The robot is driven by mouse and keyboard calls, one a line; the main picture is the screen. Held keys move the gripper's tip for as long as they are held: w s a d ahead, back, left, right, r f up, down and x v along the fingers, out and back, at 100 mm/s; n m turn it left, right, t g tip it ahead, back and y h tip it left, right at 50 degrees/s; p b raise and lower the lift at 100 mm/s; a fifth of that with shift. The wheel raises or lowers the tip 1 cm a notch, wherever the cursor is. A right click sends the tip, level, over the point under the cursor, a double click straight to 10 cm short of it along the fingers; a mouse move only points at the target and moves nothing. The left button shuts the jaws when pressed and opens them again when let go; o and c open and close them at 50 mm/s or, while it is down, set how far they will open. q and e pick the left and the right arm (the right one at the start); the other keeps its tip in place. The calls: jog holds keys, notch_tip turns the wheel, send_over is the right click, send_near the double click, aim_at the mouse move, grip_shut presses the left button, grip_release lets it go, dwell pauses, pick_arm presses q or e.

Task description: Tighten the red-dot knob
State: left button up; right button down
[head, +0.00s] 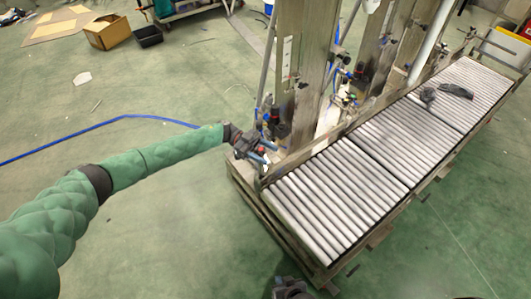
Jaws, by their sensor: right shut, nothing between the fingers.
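My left gripper (262,152) is at the near left end of the roller conveyor, close against the machine's upright post. Bluish prongs and a small red spot show at its tip, but they are too small to tell whether the jaws are apart or hold anything. A dark fitting with a reddish patch (282,130) sits just above and right of the gripper, on the post. I cannot tell whether it is the red-dot knob. My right gripper (290,288) shows only partly at the bottom edge, shut and empty, below the conveyor's near end and apart from it.
The roller conveyor (320,200) runs from lower centre to upper right, with a dark item (455,91) on its far part. Metal posts (300,70) and hoses rise behind it. A blue hose (120,117) lies on the green floor. A cardboard box (108,35) and black tray (148,36) stand far left.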

aim_at(257, 148)
pick_arm(q)
jog(key=b+v, duration=0.1)
jog(key=v, duration=0.6)
jog(key=shift+w+a, duration=0.25)
jog(key=shift+a, duration=0.1)
dwell(0.4)
